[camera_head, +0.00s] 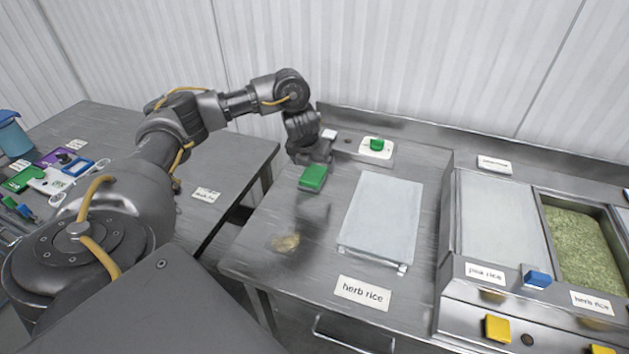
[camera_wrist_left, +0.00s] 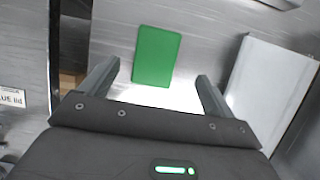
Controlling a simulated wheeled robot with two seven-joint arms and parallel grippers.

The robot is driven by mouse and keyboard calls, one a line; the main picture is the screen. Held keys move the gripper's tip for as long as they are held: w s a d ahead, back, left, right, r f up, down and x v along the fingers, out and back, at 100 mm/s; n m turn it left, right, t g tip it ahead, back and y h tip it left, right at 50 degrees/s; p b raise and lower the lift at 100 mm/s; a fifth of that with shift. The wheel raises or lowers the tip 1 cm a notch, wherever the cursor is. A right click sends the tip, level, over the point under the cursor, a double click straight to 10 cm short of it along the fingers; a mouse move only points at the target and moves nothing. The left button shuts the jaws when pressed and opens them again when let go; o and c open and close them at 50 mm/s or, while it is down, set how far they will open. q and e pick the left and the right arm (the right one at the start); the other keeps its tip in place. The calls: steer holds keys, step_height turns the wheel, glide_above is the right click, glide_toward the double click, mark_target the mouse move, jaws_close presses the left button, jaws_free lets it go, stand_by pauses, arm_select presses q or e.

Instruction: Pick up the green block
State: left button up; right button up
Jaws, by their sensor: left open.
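The green block (camera_head: 313,178) is a small flat rectangle just below my left gripper (camera_head: 311,158) in the head view. In the left wrist view the green block (camera_wrist_left: 157,56) lies ahead of and between the two spread fingers of my left gripper (camera_wrist_left: 155,82). The left gripper is open and empty, and its fingers are not seen touching the block. I cannot tell exactly how high the fingers are above the block. My right gripper is not in view.
A grey-white scale-like plate (camera_head: 383,218) stands right of the block. A white pad with a green knob (camera_head: 376,146) sits behind. A herb rice label (camera_head: 363,292) is at the table's front. Rice bins (camera_head: 585,247) are on the right. A brownish patch (camera_head: 285,243) lies in front.

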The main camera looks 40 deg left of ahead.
mark_target(313, 173)
arm_select(q)
steer(key=shift+s+a, duration=0.15)
steer(key=shift+f, duration=0.35)
steer(key=x, duration=0.4)
steer(key=shift+a+f+b, duration=0.25)
steer(key=shift+b, duration=0.1)
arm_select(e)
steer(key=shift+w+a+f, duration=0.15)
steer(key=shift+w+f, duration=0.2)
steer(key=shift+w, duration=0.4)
arm_select(q)
steer(key=shift+f, duration=0.2)
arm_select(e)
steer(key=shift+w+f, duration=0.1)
arm_select(q)
steer(key=c, duration=1.1)
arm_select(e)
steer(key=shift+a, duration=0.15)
